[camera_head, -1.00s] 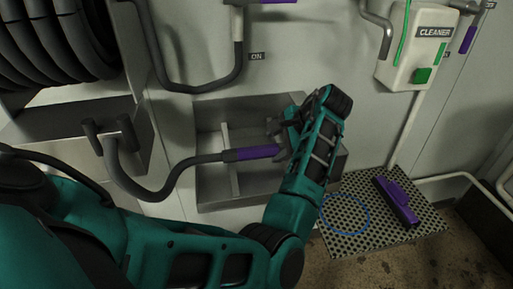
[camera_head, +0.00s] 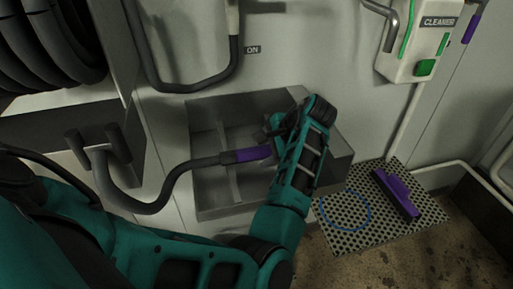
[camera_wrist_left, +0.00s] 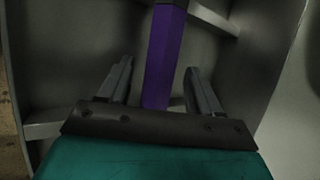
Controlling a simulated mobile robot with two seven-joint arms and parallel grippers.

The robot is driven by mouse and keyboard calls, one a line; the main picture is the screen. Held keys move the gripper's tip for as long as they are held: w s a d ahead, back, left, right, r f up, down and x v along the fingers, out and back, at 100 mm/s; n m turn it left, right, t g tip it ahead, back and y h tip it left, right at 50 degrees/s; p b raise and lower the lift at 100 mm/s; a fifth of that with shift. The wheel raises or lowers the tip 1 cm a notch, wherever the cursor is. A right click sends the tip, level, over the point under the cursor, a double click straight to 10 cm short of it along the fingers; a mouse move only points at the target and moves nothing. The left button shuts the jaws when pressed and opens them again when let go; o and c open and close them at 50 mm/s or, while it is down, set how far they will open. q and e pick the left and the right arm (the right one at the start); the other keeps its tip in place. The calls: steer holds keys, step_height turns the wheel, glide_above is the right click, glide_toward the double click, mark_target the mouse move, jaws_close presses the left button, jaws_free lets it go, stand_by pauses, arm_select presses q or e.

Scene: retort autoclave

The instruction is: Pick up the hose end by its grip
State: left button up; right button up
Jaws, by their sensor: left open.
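The hose end has a purple grip (camera_head: 252,154) and joins a dark grey hose (camera_head: 172,184) that curves from a holder at the left. The hose end lies across the front of a grey divided bin on the wall. My left gripper (camera_head: 268,136) is at the right end of the purple grip. In the left wrist view the purple grip (camera_wrist_left: 164,55) runs between the two fingers of the left gripper (camera_wrist_left: 157,76), with a gap on each side. The left gripper is open. My right gripper is not in view.
The grey bin (camera_head: 208,205) has a divider and walls close around the left gripper. A coiled hose (camera_head: 55,40) hangs at upper left. A cleaner dispenser (camera_head: 415,45) is at upper right. A perforated mat (camera_head: 343,240) with a purple tool (camera_head: 397,194) lies below right.

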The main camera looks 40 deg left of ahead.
arm_select(q)
steer(key=shift+f, duration=0.1)
jaws_close()
stand_by(0.7)
